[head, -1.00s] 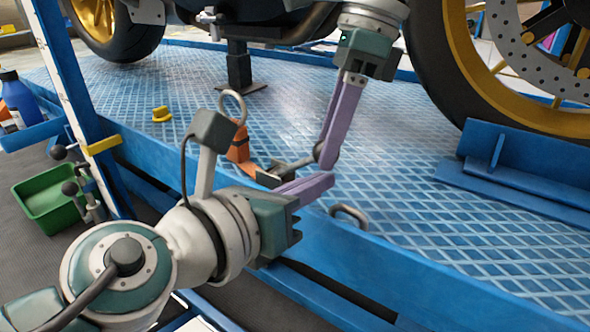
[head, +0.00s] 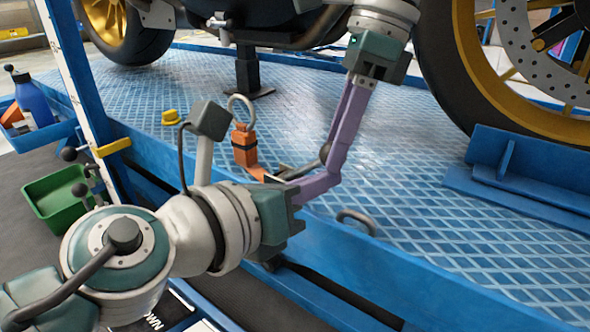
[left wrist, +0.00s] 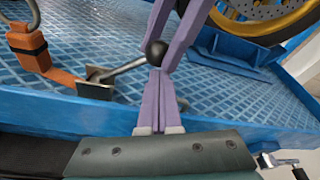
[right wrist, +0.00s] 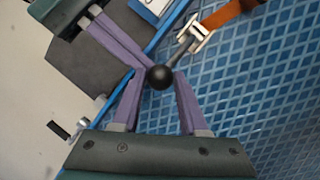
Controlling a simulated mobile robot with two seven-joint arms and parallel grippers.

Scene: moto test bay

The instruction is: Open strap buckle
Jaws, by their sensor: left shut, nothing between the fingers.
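The strap buckle (left wrist: 95,88) is a dark metal plate with a metal lever ending in a black ball knob (left wrist: 156,50). It sits on an orange strap (left wrist: 55,72) above the blue platform; it also shows in the right wrist view (right wrist: 192,32). My right gripper (head: 326,166) has its fingers on either side of the ball knob (right wrist: 160,77). I cannot tell whether they press on it. My left gripper (left wrist: 158,70) is shut and empty, its fingertips just below the knob and close to the right fingers. In the head view the fingers of both grippers overlap and partly hide the buckle.
The blue platform (head: 440,220) has a motorcycle on it, with its wheel (head: 540,75) at right. A metal ring (head: 356,220) lies near the front edge. A blue bracket (head: 525,165) stands at right. A green bin (head: 60,197) and a blue bottle (head: 32,97) are at left.

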